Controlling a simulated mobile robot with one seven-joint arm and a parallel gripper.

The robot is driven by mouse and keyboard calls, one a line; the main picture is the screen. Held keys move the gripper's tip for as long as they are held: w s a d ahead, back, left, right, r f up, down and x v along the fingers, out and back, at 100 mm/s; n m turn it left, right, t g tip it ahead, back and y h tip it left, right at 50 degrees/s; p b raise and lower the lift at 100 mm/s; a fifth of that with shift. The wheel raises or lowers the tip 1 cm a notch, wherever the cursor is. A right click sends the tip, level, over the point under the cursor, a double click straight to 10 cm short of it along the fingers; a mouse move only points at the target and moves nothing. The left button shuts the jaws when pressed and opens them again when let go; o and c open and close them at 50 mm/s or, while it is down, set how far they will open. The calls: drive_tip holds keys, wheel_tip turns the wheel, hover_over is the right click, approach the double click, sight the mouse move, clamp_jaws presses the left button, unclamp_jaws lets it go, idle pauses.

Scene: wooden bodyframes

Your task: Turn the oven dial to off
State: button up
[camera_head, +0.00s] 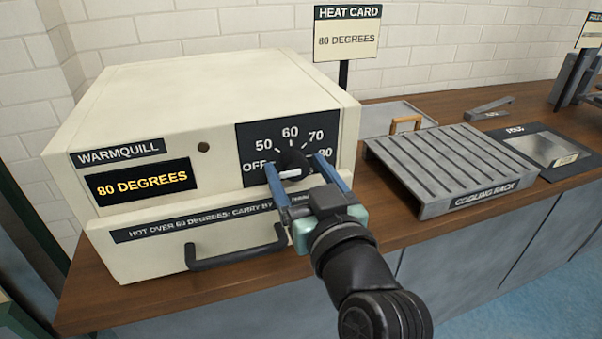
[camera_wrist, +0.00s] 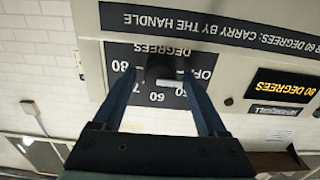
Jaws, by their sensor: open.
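The black oven dial (camera_head: 292,160) sits on a dark panel marked OFF, 50, 60, 70 and 80. Its white mark lies nearly level and reaches left toward OFF in the head view. The cream oven (camera_head: 215,105) has a display (camera_head: 145,186) reading 80 DEGREES. My gripper (camera_head: 296,164) is open, with one blue finger on each side of the dial. In the wrist view, upside down, the dial (camera_wrist: 160,68) shows between the fingers of my gripper (camera_wrist: 157,73). Gaps show beside the dial; contact cannot be told.
The oven's handle (camera_head: 238,256) is below the dial, left of my gripper. A heat card (camera_head: 347,35) reading 80 DEGREES stands behind the oven.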

drive_tip(key=v, duration=1.3)
drive_tip(key=shift+w+r, duration=0.1)
drive_tip(key=shift+r, duration=0.05)
drive_tip(key=a+r+m+t+h+p, duration=0.1)
drive_tip(key=r+p, duration=0.7)
drive_tip(key=r, duration=1)
drive_tip(key=s+a+r+m+t+h+p, duration=0.1)
drive_tip(key=r+t+p, duration=0.4)
drive_tip(key=r, duration=1.3)
drive_tip(key=s+a+r+m+t+h+p, duration=0.1)
drive_tip(key=a+r+t+h+p, duration=0.1)
drive_tip(key=r+p, duration=1)
wheel_tip(320, 180, up, 7)
drive_tip(key=shift+s+f+m+t+h+p, duration=0.15)
drive_tip(key=shift+m+t+h+p, duration=0.25)
drive_tip(key=shift+t+h, duration=0.55)
drive_tip(key=shift+a, duration=0.1)
